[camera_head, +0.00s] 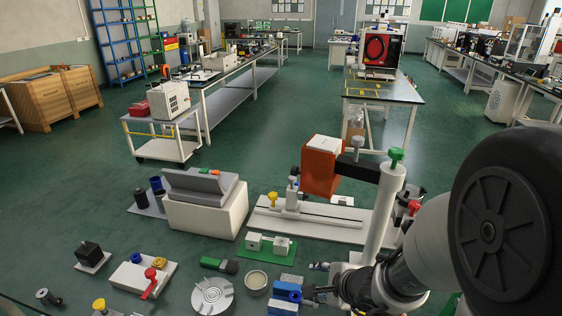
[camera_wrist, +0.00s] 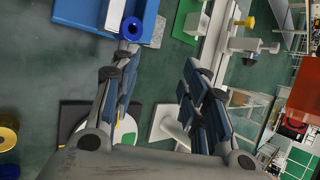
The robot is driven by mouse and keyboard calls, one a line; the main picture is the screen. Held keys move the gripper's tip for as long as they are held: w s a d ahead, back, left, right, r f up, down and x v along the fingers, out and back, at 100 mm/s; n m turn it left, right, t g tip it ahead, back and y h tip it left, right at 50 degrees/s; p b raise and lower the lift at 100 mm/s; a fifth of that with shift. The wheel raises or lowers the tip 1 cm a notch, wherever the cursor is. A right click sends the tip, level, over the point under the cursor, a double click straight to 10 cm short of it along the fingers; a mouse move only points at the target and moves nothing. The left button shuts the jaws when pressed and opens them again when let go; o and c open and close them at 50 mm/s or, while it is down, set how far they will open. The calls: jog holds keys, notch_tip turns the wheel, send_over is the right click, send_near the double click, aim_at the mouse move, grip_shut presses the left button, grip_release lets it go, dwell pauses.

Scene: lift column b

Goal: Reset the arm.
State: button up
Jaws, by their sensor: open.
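My gripper (camera_wrist: 158,85) is open in the wrist view, its two dark-padded fingers apart with only green floor and the edge of a white plate between their tips. In the camera_head view my gripper (camera_head: 322,293) is small and partly hidden, low at the right of centre beside a blue block (camera_head: 287,292). My arm (camera_head: 430,235) comes in from the right edge, its large dark joint close to the camera. Nothing is held.
A white column with a green knob (camera_head: 396,154) stands close to my arm. A grey-topped white box (camera_head: 205,203), an orange box (camera_head: 321,165) and a turntable-like disc (camera_head: 212,295) sit nearby. Open green floor (camera_head: 80,175) lies at left. Benches stand farther back.

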jog(key=s+a+r+n+y, duration=0.4)
jog(key=s+a+r+n, duration=0.2)
jog(key=a+r+n, duration=0.5)
jog(key=s+d+r+n+g+h, duration=0.1)
jog(key=s+d+r+n+g, duration=0.15)
jog(key=s+n, duration=0.4)
jog(key=s+d+r+n+h, duration=0.2)
jog(key=s+d+h, duration=0.3)
jog(key=s+d, duration=0.3)
jog(key=shift+d+g+h, duration=0.3)
jog(key=shift+d+g, duration=0.05)
jog(key=shift+d, duration=0.15)
jog(key=shift+n, duration=0.25)
